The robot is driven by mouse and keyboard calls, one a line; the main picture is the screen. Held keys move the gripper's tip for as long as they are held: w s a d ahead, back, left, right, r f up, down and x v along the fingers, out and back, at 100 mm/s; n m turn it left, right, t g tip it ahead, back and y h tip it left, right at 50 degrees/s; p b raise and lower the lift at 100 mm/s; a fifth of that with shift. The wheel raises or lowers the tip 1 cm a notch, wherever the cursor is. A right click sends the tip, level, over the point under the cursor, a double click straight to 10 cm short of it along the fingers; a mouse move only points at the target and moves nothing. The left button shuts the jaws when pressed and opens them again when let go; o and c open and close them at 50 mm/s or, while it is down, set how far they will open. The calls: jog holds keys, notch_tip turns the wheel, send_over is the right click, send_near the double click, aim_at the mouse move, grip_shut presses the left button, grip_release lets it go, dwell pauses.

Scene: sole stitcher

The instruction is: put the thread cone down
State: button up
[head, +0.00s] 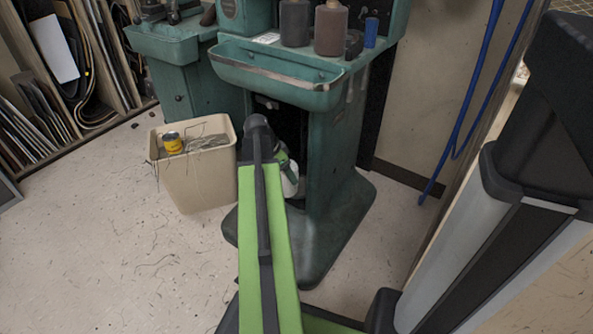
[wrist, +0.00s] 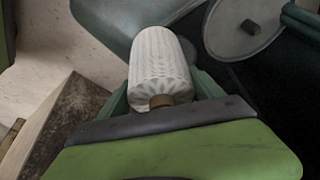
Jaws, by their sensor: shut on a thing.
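The thread cone (wrist: 160,62) is white with a ribbed surface and a brown core end. It is held in my gripper (wrist: 160,92), whose jaws are closed around its near end, in the wrist view. In the head view, my green arm reaches forward to the opening of the teal stitcher (head: 335,165), and my gripper (head: 286,168) is mostly hidden behind the arm. A white part of the cone (head: 291,182) shows beside the arm, in front of the dark opening. Whether the cone touches anything is not clear.
A cream bin (head: 195,190) with a yellow can (head: 172,143) and wire scraps stands left of the stitcher. A teal trough (head: 275,75) with a metal rim juts out above. A round grey disc (wrist: 243,30) is right of the cone. The floor (head: 120,255) at left is mostly free.

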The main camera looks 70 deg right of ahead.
aim_at(295, 162)
jog(key=d, duration=0.2)
jog(key=s+d, duration=0.1)
jog(key=d, duration=0.2)
jog(key=shift+s+d, duration=0.2)
jog(key=shift+d, duration=0.05)
jog(key=shift+s+d+f+b, duration=0.2)
jog(key=shift+d+f+b, duration=0.4)
jog(key=shift+d, duration=0.15)
notch_tip(295, 162, down, 3)
jog(key=b, duration=0.2)
jog(key=shift+a+r+b, duration=0.1)
jog(key=shift+b, duration=0.3)
jog(key=shift+r, duration=0.25)
jog(key=shift+f, duration=0.2)
jog(key=o, duration=1.7)
